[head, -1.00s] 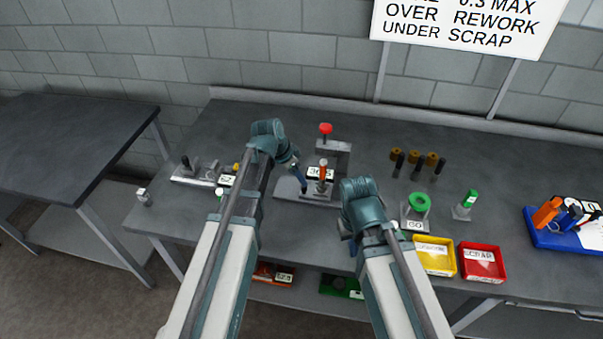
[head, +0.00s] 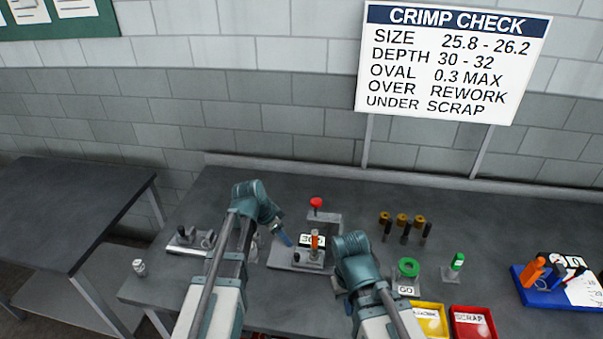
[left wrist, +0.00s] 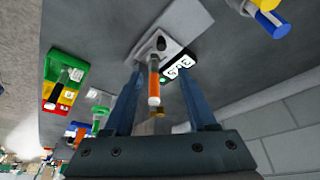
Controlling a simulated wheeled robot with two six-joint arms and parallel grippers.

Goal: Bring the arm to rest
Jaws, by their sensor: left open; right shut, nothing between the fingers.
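My left gripper (head: 284,238) is over the bench, just left of a grey gauge stand (head: 283,256) with a numbered label, an orange-handled part and a red knob (head: 316,202). In the left wrist view its two blue fingers (left wrist: 162,95) are spread apart. The orange handle (left wrist: 154,88) shows between them, beyond the gripper; nothing is held. My right gripper (head: 341,288) is low in front of the bench middle, mostly hidden behind its own arm. It is shut and empty.
The bench holds brass rings (head: 402,219) and dark pins at the back, a green ring gauge (head: 408,267), a yellow bin (head: 430,320), a red scrap bin (head: 473,322) and a blue tray (head: 540,298). A small fixture (head: 190,240) stands left. A side table (head: 65,210) is further left.

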